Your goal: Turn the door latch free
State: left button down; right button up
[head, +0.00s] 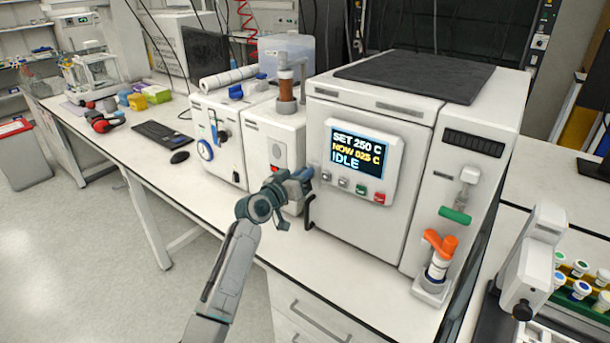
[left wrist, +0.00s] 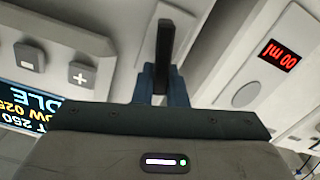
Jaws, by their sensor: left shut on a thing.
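The pressure reactor (head: 365,225) is a white box with a lit screen (head: 358,153) reading SET 250 C, NOW 025 C, IDLE. Its front door looks closed. A black bar, which looks like the door latch (head: 309,212), shows at the door's left edge, just below my left gripper (head: 302,181). In the left wrist view the black latch (left wrist: 165,42) sticks out beyond the blue fingers of my left gripper (left wrist: 161,84), which are shut on it. The gripped part is hidden between the fingers. My right gripper is not in view.
A white unit with a blue dial (head: 206,150) stands left of the reactor. An orange-handled valve (head: 440,243) and a green handle (head: 454,215) are on its right side. A white device (head: 533,262) and a tube rack stand at right. The bench's left part has free room.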

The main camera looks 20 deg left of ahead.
pick_arm(q)
jog(key=n, duration=0.3)
jog(key=shift+w+a+f, duration=0.1)
jog(key=shift+a+f, duration=0.05)
jog(key=shift+a, duration=0.1)
jog(key=n, duration=0.3)
jog(key=f+n+p, duration=0.1)
jog(key=n, duration=0.2)
jog(key=a+n+p, duration=0.1)
jog(key=n, duration=0.2)
jog(key=shift+w+f+n, duration=0.15)
jog(key=shift+f+n, duration=0.15)
jog(key=c, duration=1.5)
grip_release()
jog(key=shift+o, duration=0.2)
